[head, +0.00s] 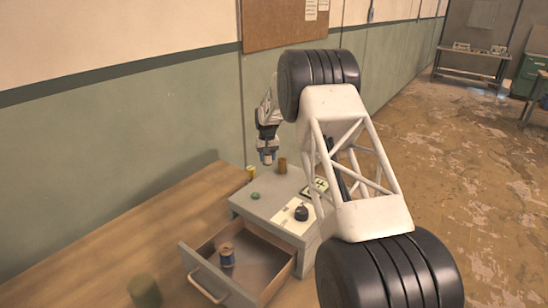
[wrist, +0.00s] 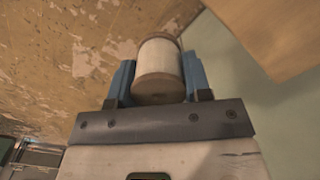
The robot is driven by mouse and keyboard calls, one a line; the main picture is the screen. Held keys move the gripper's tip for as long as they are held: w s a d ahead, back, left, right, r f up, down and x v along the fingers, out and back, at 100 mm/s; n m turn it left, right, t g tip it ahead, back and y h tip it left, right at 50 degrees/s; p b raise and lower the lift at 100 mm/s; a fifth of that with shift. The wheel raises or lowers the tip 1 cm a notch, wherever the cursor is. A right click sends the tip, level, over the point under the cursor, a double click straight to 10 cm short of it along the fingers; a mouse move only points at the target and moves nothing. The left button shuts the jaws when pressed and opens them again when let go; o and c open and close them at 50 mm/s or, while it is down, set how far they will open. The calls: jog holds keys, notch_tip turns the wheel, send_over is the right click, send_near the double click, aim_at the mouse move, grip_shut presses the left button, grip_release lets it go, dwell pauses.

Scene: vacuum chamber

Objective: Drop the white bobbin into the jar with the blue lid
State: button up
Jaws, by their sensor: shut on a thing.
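My gripper (wrist: 160,85) is shut on the white bobbin (wrist: 160,60), a pale cylinder with brown ends held between two blue fingers in the wrist view. In the head view my gripper (head: 267,157) hangs above the back of the small grey cabinet, and the bobbin cannot be made out there. I cannot pick out a jar with a blue lid for sure. A small blue item with a brownish top (head: 227,255) stands upright in the open drawer. A dark greenish cylinder (head: 145,292) stands on the wooden table at the bottom left.
The grey cabinet (head: 262,207) carries a brown cylinder (head: 282,165), a small green disc (head: 255,196) and a black round item (head: 301,213). A yellowish tin (head: 250,173) stands by its back edge. The drawer (head: 205,275) is pulled out. The wooden table (head: 160,225) is mostly clear.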

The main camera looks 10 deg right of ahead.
jog(key=s+a+r+n, duration=0.1)
jog(key=s+a+r, duration=0.2)
jog(key=s+a, duration=0.55)
jog(key=s+a+r+n, duration=0.1)
jog(key=s+a+r, duration=0.2)
jog(key=s+a, duration=0.6)
jog(key=s+a+r+n, duration=0.1)
jog(key=s+a+r, duration=0.3)
jog(key=s+a, duration=0.5)
jog(key=s+a+r, duration=0.1)
jog(key=s+a, duration=0.2)
jog(key=s, duration=0.7)
jog(key=s+a+r+n, duration=0.1)
jog(key=s+a, duration=0.3)
jog(key=s, duration=0.7)
jog(key=s+a+r+n, duration=0.1)
jog(key=s+a, duration=0.3)
jog(key=s, duration=0.7)
jog(key=shift+s+r, duration=0.15)
jog(key=shift+s, duration=0.05)
notch_tip(320, 180, down, 6)
